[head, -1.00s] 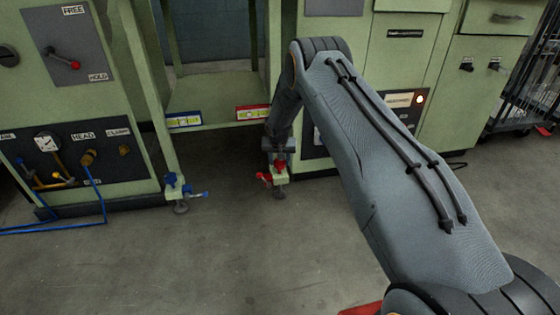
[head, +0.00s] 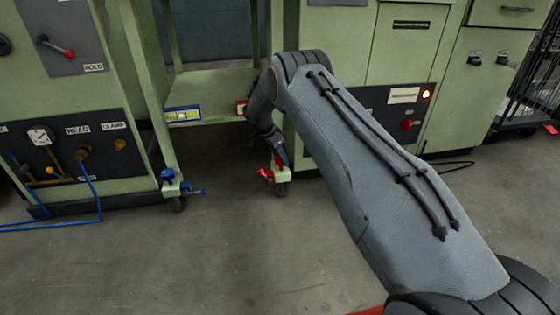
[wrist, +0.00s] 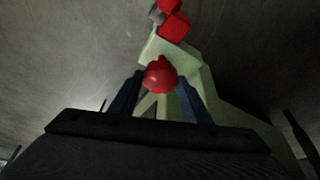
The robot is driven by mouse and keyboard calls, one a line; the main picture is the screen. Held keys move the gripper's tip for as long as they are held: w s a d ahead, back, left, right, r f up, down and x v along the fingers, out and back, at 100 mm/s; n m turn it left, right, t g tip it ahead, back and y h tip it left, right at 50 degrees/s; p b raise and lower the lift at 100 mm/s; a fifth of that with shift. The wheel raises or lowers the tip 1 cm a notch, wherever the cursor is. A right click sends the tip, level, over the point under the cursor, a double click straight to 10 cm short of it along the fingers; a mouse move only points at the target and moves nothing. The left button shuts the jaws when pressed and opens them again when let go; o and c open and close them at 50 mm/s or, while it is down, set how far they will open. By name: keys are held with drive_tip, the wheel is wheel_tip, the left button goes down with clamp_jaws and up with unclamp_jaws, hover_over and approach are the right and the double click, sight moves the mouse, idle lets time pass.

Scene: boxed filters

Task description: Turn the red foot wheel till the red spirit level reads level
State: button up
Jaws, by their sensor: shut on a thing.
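The red foot wheel (wrist: 160,76) sits between the two fingers of my gripper (wrist: 161,84) in the wrist view. My gripper is shut on it. In the head view the wheel is mostly hidden by my gripper (head: 279,156), low at the machine's foot. The red spirit level (head: 241,107) shows only its left end beside my arm; its bubble is hidden, so its reading cannot be told. A red part (head: 265,174) sticks out left of the foot, and red blocks (wrist: 174,26) show beyond the wheel in the wrist view.
A blue spirit level (head: 183,115) is on the same rail, left of the red one. A blue foot wheel (head: 168,175) with a blue lever (head: 196,191) is on the left foot. Blue hoses (head: 60,224) lie on the floor at left. The floor in front is clear.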

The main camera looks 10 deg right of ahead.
drive_tip(key=m+b, duration=0.1)
drive_tip(key=m+g+b, duration=0.1)
drive_tip(key=b, duration=0.1)
drive_tip(key=m+b, duration=0.1)
drive_tip(key=m, duration=0.1)
drive_tip(key=shift+w+f+g, duration=0.15)
drive_tip(key=shift+f+g, duration=0.1)
drive_tip(key=shift+g, duration=0.05)
drive_tip(key=shift+r+m+g+b, duration=0.1)
drive_tip(key=shift+m+g+b, duration=0.2)
drive_tip(key=shift+m+b, duration=0.65)
drive_tip(key=shift+b, duration=0.3)
drive_tip(key=shift+r, duration=0.1)
drive_tip(key=o, duration=1)
drive_tip(key=shift+a, duration=0.1)
drive_tip(key=shift+o, duration=0.2)
drive_tip(key=shift+r, duration=0.1)
drive_tip(key=p+v, duration=0.3)
drive_tip(key=v, duration=0.4)
drive_tip(key=shift+a+r, duration=0.25)
drive_tip(key=shift+w, duration=0.1)
